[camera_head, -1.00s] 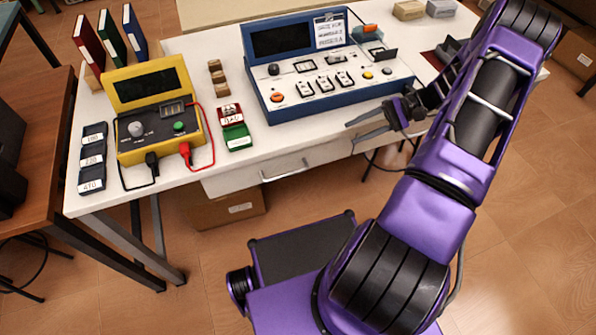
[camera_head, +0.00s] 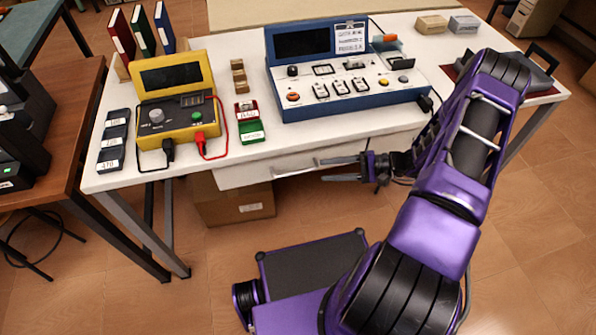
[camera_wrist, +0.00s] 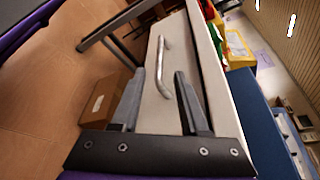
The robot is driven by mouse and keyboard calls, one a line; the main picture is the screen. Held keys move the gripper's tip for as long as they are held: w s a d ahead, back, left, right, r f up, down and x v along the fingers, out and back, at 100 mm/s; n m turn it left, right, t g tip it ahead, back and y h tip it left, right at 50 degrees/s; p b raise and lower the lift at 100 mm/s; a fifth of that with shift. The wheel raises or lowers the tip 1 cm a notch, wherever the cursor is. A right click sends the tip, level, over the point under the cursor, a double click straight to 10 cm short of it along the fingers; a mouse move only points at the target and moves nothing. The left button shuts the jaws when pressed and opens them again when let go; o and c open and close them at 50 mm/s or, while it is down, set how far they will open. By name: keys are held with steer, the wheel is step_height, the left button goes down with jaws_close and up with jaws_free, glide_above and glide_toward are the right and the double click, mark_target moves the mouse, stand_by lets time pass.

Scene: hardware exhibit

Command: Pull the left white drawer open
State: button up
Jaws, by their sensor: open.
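The white drawer (camera_head: 238,178) is shut under the left part of the white table's front edge. Its metal bar handle (camera_wrist: 161,72) shows in the wrist view on the pale drawer front, ahead of and between my fingertips. My gripper (camera_head: 323,170) is open and empty, with its fingers pointing left along the drawer front in the head view. In the wrist view my gripper (camera_wrist: 159,76) has one finger on each side of the handle's line. Whether the fingers touch the handle cannot be told. The handle is partly hard to make out behind the fingers in the head view.
On the white table (camera_head: 200,50) stand a yellow meter (camera_head: 172,100), a blue console (camera_head: 345,95) and red and green blocks (camera_head: 249,122). A cardboard box (camera_head: 235,203) sits on the floor below the drawer. Table legs (camera_head: 135,240) stand at left.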

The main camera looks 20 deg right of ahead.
mark_target(303, 172)
steer(key=x, duration=0.9)
steer(key=shift+w+a, duration=0.1)
steer(key=shift+a, duration=0.1)
jaws_close()
stand_by(1.0)
